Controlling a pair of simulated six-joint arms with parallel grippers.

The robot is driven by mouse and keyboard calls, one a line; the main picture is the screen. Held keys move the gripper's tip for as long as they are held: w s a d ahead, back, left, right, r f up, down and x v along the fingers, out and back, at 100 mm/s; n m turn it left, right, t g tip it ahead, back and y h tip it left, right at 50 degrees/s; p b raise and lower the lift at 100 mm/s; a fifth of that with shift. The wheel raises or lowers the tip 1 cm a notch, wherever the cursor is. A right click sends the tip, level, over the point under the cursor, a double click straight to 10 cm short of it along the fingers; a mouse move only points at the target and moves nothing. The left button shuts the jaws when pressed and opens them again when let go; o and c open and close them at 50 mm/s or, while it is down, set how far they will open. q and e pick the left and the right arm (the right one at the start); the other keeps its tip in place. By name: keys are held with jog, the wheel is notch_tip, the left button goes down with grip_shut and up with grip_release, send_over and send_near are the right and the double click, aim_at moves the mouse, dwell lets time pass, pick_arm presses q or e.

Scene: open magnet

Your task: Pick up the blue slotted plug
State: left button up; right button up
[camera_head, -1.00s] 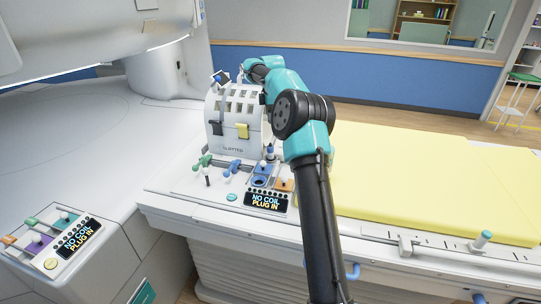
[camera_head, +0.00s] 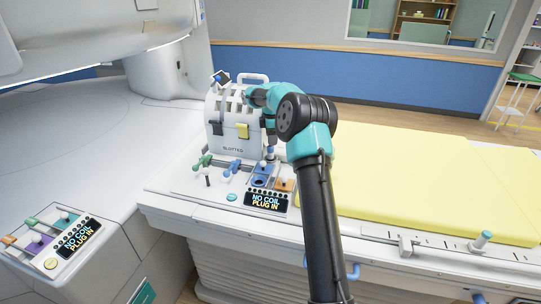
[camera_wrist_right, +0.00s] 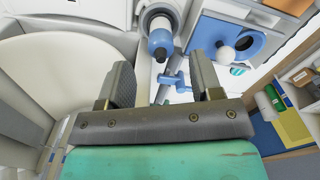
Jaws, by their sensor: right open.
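The blue plug (camera_wrist_right: 161,38) shows in the right wrist view, with a pale collar behind it and a dark tip. In the head view a blue plug (camera_head: 270,151) stands at the right side of the white box labelled SLOTTED (camera_head: 233,150), partly hidden by my arm. My right gripper (camera_wrist_right: 161,73) is open and empty. In the wrist view the plug lies beyond the fingertips, in line with the gap and apart from both fingers. In the head view my right arm reaches over the box's right side, and its fingers are hard to make out. My left gripper is out of view.
A blue socket panel (camera_wrist_right: 205,38) with a white-knobbed lever is close to the plug's right. Green and blue levers (camera_head: 233,166) and a NO COIL display (camera_head: 265,200) stand in front of the box. The yellow mattress (camera_head: 420,180) lies right.

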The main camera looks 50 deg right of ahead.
aim_at(272, 148)
notch_tip(272, 148, down, 6)
jog(key=shift+r, duration=0.15)
dwell(0.6)
jog(key=c, duration=1)
